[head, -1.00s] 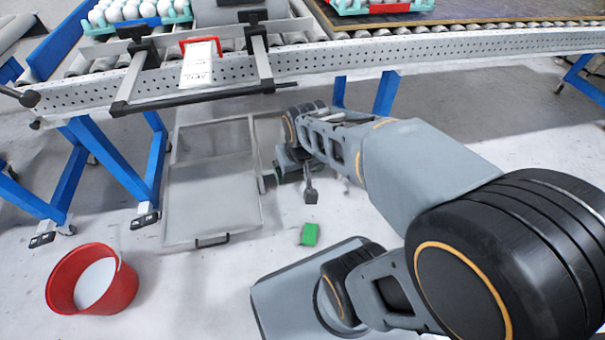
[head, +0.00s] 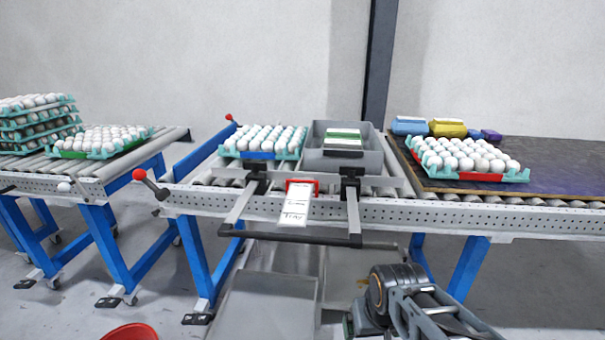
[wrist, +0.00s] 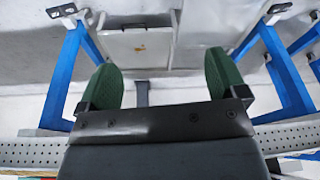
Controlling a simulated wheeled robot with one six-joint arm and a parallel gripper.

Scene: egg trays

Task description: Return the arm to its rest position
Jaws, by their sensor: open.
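My gripper (wrist: 164,84) shows in the wrist view with its two green finger pads wide apart and nothing between them. In the head view my folded arm is at the bottom, right of centre, in front of the conveyor (head: 430,213) and below its top; the gripper itself cannot be made out there. In the wrist view the conveyor's perforated side rail (wrist: 290,137) and blue legs lie around the gripper, with pale floor beyond the fingers.
Egg trays stand on the left conveyor (head: 100,155), at mid conveyor (head: 262,155) and on the dark board at right (head: 480,176). A grey crate (head: 370,160) sits beside the middle tray. A bar frame with a sign (head: 294,205) juts forward. A red bucket (head: 130,333) is at the bottom edge.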

